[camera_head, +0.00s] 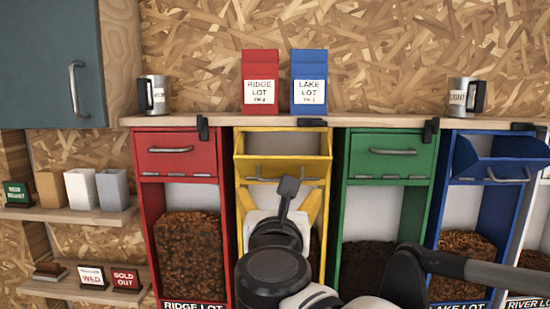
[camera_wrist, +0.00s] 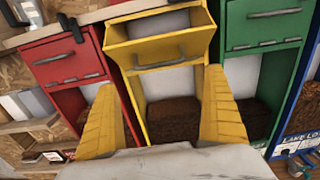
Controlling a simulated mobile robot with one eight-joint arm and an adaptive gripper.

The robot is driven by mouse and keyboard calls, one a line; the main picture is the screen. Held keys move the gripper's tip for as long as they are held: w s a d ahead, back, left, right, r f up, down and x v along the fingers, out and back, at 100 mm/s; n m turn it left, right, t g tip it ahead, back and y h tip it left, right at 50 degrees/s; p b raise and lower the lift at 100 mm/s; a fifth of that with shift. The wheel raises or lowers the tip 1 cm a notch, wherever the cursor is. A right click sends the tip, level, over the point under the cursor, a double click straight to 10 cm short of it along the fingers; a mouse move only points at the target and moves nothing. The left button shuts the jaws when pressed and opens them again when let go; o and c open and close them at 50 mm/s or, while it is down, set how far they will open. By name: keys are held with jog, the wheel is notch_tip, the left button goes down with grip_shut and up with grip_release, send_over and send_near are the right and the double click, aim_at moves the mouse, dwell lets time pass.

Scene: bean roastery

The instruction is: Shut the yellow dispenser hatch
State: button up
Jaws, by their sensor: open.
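The yellow dispenser hatch (camera_head: 283,168) is tilted open at the top of the yellow dispenser, its front leaning outward with a grey handle along its lower part. My gripper (camera_head: 284,205) is in front of the yellow dispenser, below the hatch. In the wrist view its two yellow fingers (camera_wrist: 165,95) are spread wide with nothing between them. They look apart from the hatch. My arm hides much of the yellow dispenser's lower part in the head view.
The red hatch (camera_head: 176,155) and green hatch (camera_head: 391,155) on either side are shut. The blue hatch (camera_head: 496,160) is tilted open. A shelf above holds a red bag (camera_head: 260,80), a blue bag (camera_head: 309,80) and two metal mugs. Black clips sit on the shelf edge.

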aim_at(283, 159)
jog(key=w, duration=0.3)
jog(key=w+p, duration=0.1)
jog(key=w, duration=0.6)
jog(key=shift+w+d+p, duration=0.1)
jog(key=shift+d+p, duration=0.15)
jog(key=shift+p, duration=0.05)
jog(key=shift+c, duration=0.3)
jog(key=c, duration=1)
